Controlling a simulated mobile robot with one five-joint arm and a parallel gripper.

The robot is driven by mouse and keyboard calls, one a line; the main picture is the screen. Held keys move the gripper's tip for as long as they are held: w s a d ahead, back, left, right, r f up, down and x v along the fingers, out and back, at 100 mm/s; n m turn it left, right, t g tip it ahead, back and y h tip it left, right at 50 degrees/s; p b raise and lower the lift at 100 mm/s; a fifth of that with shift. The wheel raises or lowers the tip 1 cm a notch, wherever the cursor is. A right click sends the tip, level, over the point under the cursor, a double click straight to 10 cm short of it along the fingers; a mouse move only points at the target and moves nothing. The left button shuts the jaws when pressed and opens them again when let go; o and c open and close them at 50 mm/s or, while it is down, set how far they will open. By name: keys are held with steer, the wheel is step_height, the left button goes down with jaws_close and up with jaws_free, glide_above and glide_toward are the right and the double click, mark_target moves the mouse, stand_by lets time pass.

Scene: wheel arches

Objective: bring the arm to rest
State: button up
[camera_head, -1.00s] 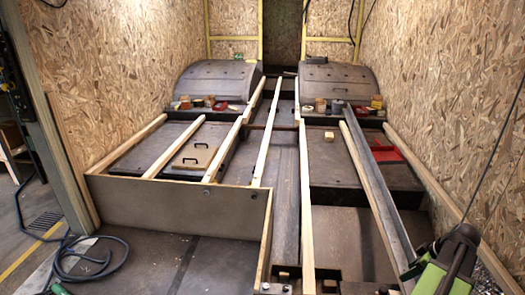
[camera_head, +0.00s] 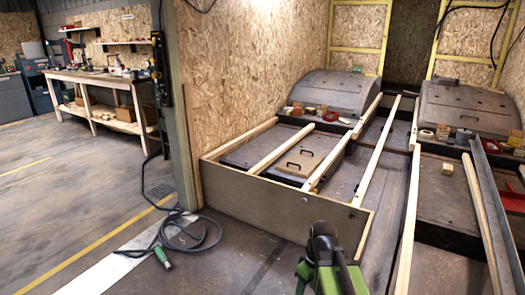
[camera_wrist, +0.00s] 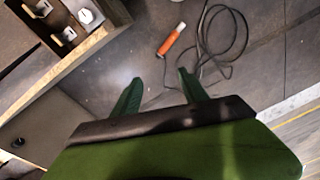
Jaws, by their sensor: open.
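My gripper (camera_wrist: 160,76) shows in the wrist view with its two dark green fingers spread apart and nothing between them. Below the fingers lies the dark floor, with an orange-handled tool (camera_wrist: 171,39) and its black cable (camera_wrist: 245,30) beyond the tips, apart from them. In the head view my green and black arm rises at the bottom, right of centre, in front of a low wooden panel (camera_head: 285,205). The fingertips cannot be made out there.
Wooden battens (camera_head: 375,150) run across the bay between two dark wheel arches (camera_head: 335,93). A cable (camera_head: 185,235) with a green end lies on the floor at left. A workbench (camera_head: 100,85) stands far left. Open floor (camera_head: 60,200) lies between.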

step_height(320, 180, up, 29)
steer(key=s+d+m+h+p, duration=0.1)
steer(key=m+p, duration=0.7)
steer(key=p, duration=2.1)
steer(key=shift+s+d+r, duration=0.2)
steer(key=shift+s+d, duration=0.05)
steer(key=shift+d, duration=0.1)
